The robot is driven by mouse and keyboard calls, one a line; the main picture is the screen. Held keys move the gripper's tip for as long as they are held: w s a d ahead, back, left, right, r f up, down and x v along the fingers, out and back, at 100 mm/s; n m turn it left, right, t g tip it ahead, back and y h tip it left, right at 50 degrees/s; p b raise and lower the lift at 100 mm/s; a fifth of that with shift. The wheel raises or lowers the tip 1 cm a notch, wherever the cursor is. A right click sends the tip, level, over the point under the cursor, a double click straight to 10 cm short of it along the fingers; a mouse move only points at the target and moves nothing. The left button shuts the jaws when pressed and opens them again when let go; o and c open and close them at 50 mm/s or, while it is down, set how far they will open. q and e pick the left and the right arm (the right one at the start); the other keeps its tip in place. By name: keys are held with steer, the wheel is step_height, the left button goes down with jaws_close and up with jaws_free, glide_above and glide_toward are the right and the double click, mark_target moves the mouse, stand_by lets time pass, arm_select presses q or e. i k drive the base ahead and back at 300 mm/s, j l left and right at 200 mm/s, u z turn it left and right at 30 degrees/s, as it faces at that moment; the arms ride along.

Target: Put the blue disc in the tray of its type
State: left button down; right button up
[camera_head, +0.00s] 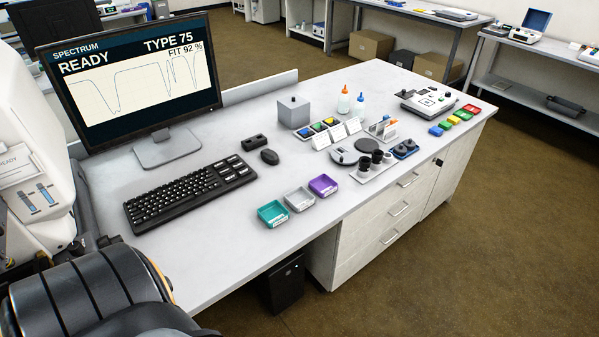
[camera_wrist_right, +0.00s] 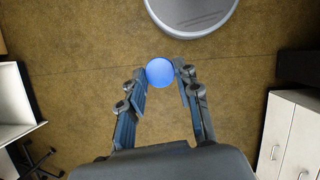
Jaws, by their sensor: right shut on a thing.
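In the right wrist view my right gripper (camera_wrist_right: 161,76) is shut on the blue disc (camera_wrist_right: 160,72), which shows between its fingertips with bare floor far below. In the head view three small open trays stand in a row near the desk's front edge: a teal tray (camera_head: 272,214), a pale grey tray (camera_head: 299,199) and a purple tray (camera_head: 323,186). All three look empty; their front labels are too small to read. The monitor (camera_head: 140,80) reads SPECTRUM, READY, TYPE 75 and FIT 92 % above a curve. Neither gripper shows in the head view.
Clear desk surface lies in front of the keyboard.

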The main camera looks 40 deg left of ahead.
mark_target(301, 200)
steer(key=i+u, duration=0.25)
steer(key=u, duration=0.2)
steer(key=i+u, duration=0.2)
steer(key=u, duration=0.25)
steer(key=i+l+u, duration=0.2)
steer(key=u, duration=0.25)
steer(key=i+l+u, duration=0.2)
steer(key=u, duration=0.25)
steer(key=i+l+u, duration=0.15)
steer(key=u, duration=0.25)
steer(key=i+l+u, duration=0.2)
steer(key=u, duration=0.2)
